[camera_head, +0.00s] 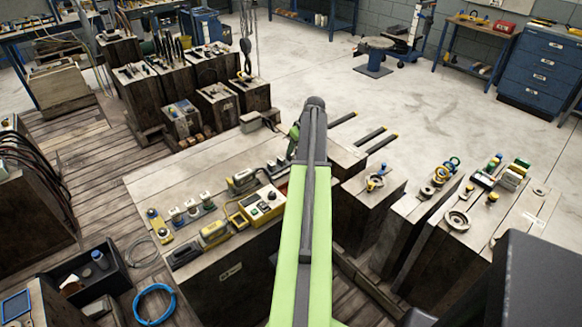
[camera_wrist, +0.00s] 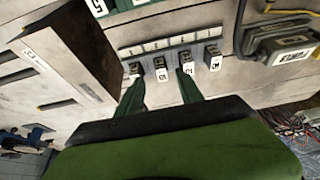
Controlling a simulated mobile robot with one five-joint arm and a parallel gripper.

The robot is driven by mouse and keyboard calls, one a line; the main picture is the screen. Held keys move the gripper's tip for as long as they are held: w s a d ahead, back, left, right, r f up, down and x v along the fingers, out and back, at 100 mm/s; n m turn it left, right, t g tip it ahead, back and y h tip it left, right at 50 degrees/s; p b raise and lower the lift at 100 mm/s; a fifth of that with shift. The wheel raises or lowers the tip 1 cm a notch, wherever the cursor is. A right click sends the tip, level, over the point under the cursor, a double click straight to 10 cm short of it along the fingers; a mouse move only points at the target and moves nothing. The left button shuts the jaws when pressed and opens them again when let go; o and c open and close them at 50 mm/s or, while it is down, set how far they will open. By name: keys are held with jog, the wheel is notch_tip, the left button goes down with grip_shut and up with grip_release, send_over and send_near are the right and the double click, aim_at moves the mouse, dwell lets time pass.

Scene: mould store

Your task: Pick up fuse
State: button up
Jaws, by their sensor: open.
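Several small dark fuses with white number labels sit in a row on a grey strip (camera_wrist: 170,44) in the wrist view. One fuse (camera_wrist: 161,69) lies between the tips of my gripper (camera_wrist: 162,77), with its label facing me. The other fuses stand beside it, one to the left (camera_wrist: 136,70) and others to the right (camera_wrist: 213,58). My gripper's green fingers are apart, one on each side of the middle fuse; I cannot tell whether they touch anything. In the head view, my gripper (camera_head: 294,133) is at the far edge of the block top, and my arm hides the fuse row.
A grey labelled box with a cable (camera_wrist: 285,45) is right of the fuses. A dark wooden block (camera_wrist: 72,45) stands at left. In the head view, a yellow control box (camera_head: 262,205) and metal bars (camera_head: 370,137) are near my arm. Open floor (camera_head: 430,105) lies beyond.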

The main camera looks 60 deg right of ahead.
aim_at(290, 158)
jog(key=shift+f, duration=0.1)
jog(key=b+x, duration=0.4)
jog(key=x, duration=0.1)
jog(key=shift+w+d, duration=0.1)
jog(key=shift+w, duration=0.35)
jog(key=shift+c, duration=0.4)
grip_shut()
